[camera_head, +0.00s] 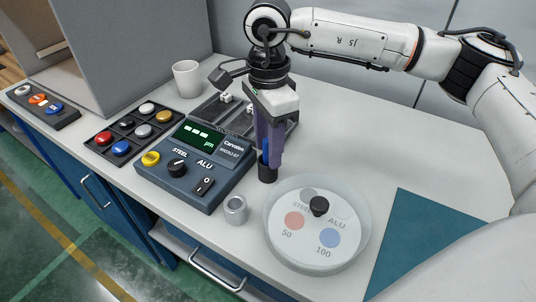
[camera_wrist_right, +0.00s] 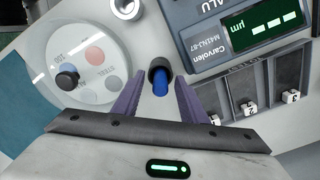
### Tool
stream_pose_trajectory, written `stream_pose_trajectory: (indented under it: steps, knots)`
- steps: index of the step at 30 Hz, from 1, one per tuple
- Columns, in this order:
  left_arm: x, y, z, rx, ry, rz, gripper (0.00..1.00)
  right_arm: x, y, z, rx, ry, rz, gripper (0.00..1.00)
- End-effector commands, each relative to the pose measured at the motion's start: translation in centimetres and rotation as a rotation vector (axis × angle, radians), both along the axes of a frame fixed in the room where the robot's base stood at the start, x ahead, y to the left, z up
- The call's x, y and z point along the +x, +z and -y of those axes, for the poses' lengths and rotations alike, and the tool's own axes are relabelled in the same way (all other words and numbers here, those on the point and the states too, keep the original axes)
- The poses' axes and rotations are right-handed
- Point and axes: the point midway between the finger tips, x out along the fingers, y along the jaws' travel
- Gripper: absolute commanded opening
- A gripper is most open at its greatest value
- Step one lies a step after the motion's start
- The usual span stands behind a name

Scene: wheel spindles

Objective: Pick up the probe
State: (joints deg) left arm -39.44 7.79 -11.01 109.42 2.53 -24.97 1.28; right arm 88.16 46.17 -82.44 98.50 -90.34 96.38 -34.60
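The probe seems to be the blue rod (camera_wrist_right: 160,84) standing in a small black cup (camera_head: 267,175) beside the gauge unit (camera_head: 195,160). In the head view, the fingers hide most of the rod. My right gripper (camera_wrist_right: 156,80) points down over it. In the wrist view its two purple fingers are spread, one on each side of the blue rod, with visible gaps. The gripper is open; I see no grip on the rod. My left gripper is not in view.
A round dish (camera_head: 318,224) with coloured discs and a black knob lies in front of the cup. A metal ring (camera_head: 235,209) stands near the table edge. A button tray (camera_head: 133,134), a white mug (camera_head: 187,79) and a block tray (camera_head: 216,106) are to the left. A teal mat (camera_head: 425,240) lies right.

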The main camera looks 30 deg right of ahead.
Motion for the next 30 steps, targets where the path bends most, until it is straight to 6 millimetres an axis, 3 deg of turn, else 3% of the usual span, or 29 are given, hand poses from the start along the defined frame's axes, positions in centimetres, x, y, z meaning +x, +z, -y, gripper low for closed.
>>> stream_pose_trajectory:
  steps: [7, 14, 15, 23, 30]
  knots:
    - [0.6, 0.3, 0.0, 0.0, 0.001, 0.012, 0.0, 0.0, -0.2, 0.0, 0.0, 0.0, 0.0, 0.39]
    - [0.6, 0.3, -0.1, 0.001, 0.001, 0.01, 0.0, 0.0, -0.2, 0.0, 0.0, -0.001, 0.0, 0.02]
    - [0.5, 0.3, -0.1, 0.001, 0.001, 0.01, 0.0, 0.0, -0.2, 0.0, 0.0, -0.001, 0.0, 0.0]
    - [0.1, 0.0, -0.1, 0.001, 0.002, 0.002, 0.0, 0.0, 0.0, 0.0, 0.001, -0.001, 0.002, 0.0]
    - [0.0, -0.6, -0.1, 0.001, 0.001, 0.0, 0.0, 0.2, 3.5, -0.1, 0.003, -0.002, 0.006, 0.0]
